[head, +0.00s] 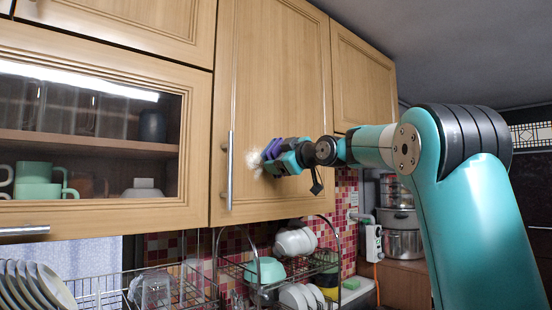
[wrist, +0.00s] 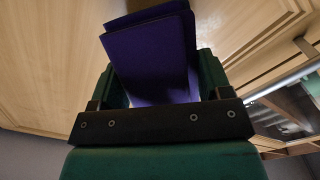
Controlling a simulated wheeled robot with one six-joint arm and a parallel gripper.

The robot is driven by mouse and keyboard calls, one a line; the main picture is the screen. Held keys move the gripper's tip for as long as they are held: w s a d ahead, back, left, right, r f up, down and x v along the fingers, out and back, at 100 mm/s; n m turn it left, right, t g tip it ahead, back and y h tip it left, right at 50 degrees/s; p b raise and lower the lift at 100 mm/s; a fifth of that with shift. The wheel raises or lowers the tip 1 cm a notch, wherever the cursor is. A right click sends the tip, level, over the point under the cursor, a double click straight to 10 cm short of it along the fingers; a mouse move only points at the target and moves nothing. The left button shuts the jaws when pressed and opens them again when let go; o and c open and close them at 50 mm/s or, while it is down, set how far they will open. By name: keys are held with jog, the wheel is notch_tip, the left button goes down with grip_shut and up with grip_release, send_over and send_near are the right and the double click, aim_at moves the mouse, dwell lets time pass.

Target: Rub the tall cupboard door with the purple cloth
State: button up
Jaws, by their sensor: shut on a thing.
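The tall cupboard door (head: 270,70) is light wood with a vertical metal handle (head: 229,170) at its lower left. My gripper (head: 274,156) is at the lower middle of this door, to the right of the handle. It is shut on the folded purple cloth (head: 270,148). In the wrist view the purple cloth (wrist: 153,52) stands between the dark green fingers, with the wooden door (wrist: 50,60) behind it. A pale whitish patch (head: 254,160) shows on the door just left of the cloth. The cloth is at or very near the door; exact contact is hidden.
A glass-fronted cupboard (head: 90,135) with cups is at the left, and another wooden door (head: 362,80) at the right. Below hang wire racks (head: 230,268) with white and green dishes. Plates (head: 35,285) stand at lower left. Steel pots (head: 402,243) stand at the right.

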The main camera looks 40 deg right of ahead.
jog(key=shift+s+b, duration=0.1)
jog(key=shift+b, duration=0.25)
jog(key=shift+s+a+f+b, duration=0.1)
jog(key=shift+a+b, duration=0.7)
jog(key=shift+a, duration=0.4)
jog(key=a+b, duration=0.1)
jog(key=a, duration=0.2)
jog(key=a+b, duration=0.1)
jog(key=a, duration=0.1)
jog(key=shift+s+a+b, duration=0.2)
jog(key=shift+s+b, duration=0.05)
jog(key=shift+b, duration=0.1)
jog(key=shift+s+d+b, duration=0.1)
jog(key=shift+s+b, duration=0.85)
jog(key=shift+s, duration=0.6)
jog(key=shift+s+b, duration=0.55)
jog(key=shift+s, duration=0.9)
